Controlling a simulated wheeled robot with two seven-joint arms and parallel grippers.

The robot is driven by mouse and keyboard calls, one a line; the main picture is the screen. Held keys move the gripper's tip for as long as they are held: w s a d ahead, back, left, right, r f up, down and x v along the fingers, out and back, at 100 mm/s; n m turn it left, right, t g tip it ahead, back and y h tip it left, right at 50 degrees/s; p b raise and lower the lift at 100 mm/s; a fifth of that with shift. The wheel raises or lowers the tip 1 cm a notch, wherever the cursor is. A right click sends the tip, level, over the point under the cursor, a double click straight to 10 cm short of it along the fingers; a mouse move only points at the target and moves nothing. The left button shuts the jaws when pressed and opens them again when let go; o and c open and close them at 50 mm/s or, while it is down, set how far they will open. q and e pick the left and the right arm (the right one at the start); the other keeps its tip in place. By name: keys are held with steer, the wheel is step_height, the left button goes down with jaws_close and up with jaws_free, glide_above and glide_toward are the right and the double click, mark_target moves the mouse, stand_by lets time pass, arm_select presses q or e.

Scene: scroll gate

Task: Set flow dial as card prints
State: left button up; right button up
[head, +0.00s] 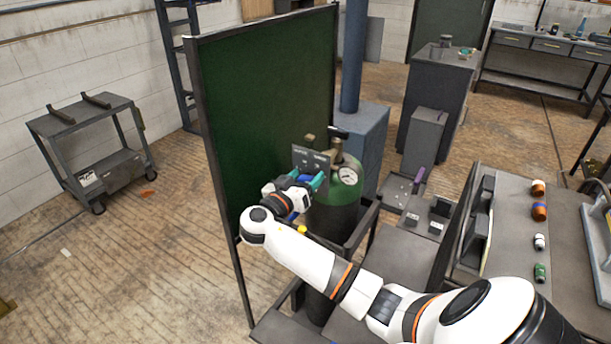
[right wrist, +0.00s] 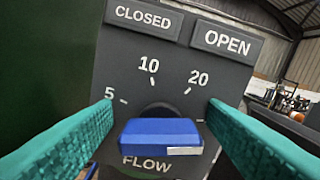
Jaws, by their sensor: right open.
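The blue flow dial (right wrist: 160,134) sits low on a dark panel (right wrist: 120,60) in the right wrist view. The panel carries the words CLOSED, OPEN and FLOW and the numbers 5, 10 and 20. The dial's bar lies roughly level, with a white mark near its right end. My right gripper (right wrist: 161,112) is open, with one teal finger on each side of the dial; contact cannot be made out. In the head view the panel (head: 312,158) stands by a green gas cylinder (head: 337,195), with my right gripper (head: 306,180) in front. I cannot make out a printed card.
A tall green screen (head: 265,90) stands directly left of the cylinder. A round gauge (head: 348,176) sits on the cylinder's top. A workbench (head: 510,240) with several small bottles is at the right. A grey cart (head: 85,140) stands at the far left, with open floor before it.

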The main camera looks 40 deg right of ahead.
steer(key=c, duration=1)
